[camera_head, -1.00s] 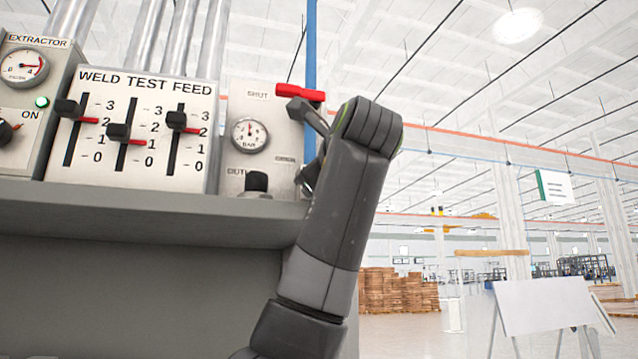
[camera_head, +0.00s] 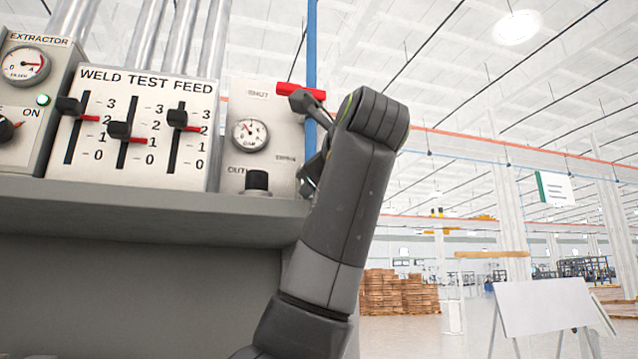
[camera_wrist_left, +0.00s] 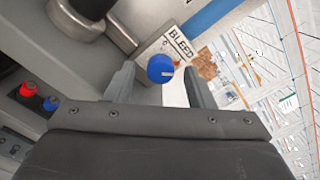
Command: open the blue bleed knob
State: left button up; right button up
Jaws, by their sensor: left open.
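The blue bleed knob (camera_wrist_left: 161,69) shows in the left wrist view, with a pale mark on its face, in front of a white plate (camera_wrist_left: 152,47) lettered BLEED. My left gripper (camera_wrist_left: 158,76) is open, with one finger on each side of the knob. Gaps show between knob and fingers in this view; how deep the knob sits between them is unclear. In the head view my left gripper (camera_head: 301,142) is at the right edge of the gauge panel (camera_head: 233,150). The knob is hidden there. My right gripper is not in view.
A red handle (camera_head: 301,91) sits close to the upper finger. A grey shelf (camera_head: 150,197) runs below the panels. A blue pipe (camera_head: 312,45) rises behind. Open hall lies to the right.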

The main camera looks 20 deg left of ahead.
pick_arm(q)
jog(key=b+v, duration=0.4)
jog(key=v, duration=1.2)
